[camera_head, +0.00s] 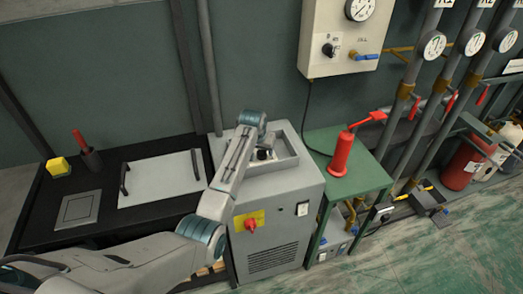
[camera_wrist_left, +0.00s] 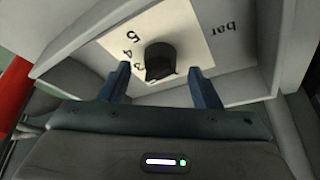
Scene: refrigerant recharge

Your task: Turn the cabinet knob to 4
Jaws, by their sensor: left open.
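The black cabinet knob (camera_wrist_left: 160,60) sits on a pale dial plate (camera_wrist_left: 205,45) with upside-down figures, among them 5 and 4, and the word "bar". It is in the recessed top of the grey cabinet (camera_head: 275,213); in the head view the knob (camera_head: 264,154) shows just below my left gripper (camera_head: 262,143). In the left wrist view my left gripper (camera_wrist_left: 158,72) is open, with one finger on each side of the knob and visible gaps. The knob hides part of the scale, and I cannot tell which figure it points to. My right gripper is not in view.
A red switch (camera_head: 251,225) is on the cabinet's front. A green stand (camera_head: 362,180) with a red hand pump (camera_head: 343,152) stands close on the right. A wall box (camera_head: 318,70) hangs above. A black bench (camera_head: 100,220) is at left.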

